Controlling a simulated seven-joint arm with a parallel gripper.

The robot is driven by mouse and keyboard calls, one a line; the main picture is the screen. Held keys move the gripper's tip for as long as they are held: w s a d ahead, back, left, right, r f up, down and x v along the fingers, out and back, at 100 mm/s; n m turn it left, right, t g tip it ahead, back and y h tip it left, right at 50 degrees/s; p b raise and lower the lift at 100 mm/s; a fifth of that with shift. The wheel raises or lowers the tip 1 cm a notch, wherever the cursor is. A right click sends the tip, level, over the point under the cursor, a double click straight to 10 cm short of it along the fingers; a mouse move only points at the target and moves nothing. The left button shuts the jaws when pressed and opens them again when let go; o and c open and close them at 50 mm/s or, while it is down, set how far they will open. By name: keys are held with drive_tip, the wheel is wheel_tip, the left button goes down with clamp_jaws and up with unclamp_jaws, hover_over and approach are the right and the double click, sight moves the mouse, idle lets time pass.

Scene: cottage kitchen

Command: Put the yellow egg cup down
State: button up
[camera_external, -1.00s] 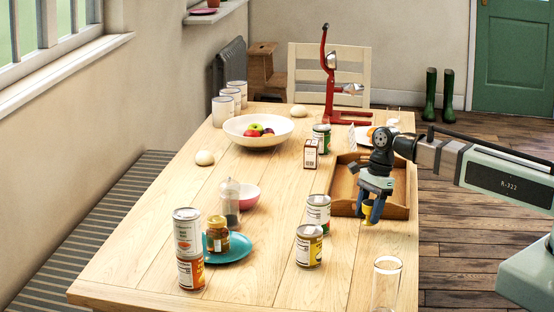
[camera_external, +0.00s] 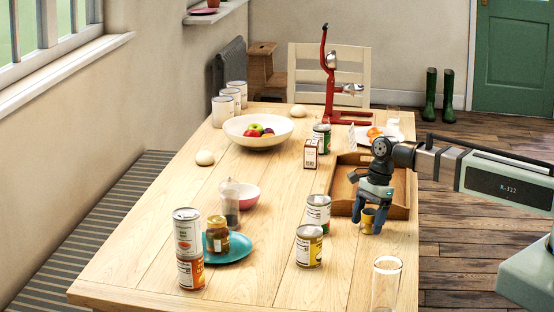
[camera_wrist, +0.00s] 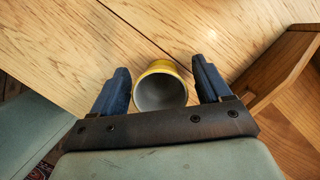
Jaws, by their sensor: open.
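The yellow egg cup (camera_external: 368,221) stands on the wooden table near its right edge, just in front of the wooden tray (camera_external: 400,212). In the wrist view the egg cup (camera_wrist: 160,68) shows its yellow rim and grey inside, between my two blue fingers. My gripper (camera_external: 372,208) is open around the cup and points down. In the wrist view a gap shows on each side between the cup and the fingers of my gripper (camera_wrist: 161,76).
Cans (camera_external: 318,211) (camera_external: 309,247) stand left of the cup. A clear glass (camera_external: 387,284) stands nearer the front. The tray's wall (camera_wrist: 285,68) is close on the right in the wrist view. Bare tabletop (camera_external: 345,255) lies in front of the cup.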

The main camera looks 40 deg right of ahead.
drive_tip(key=v, duration=1.2)
drive_tip(key=shift+r, duration=0.2)
idle(0.5)
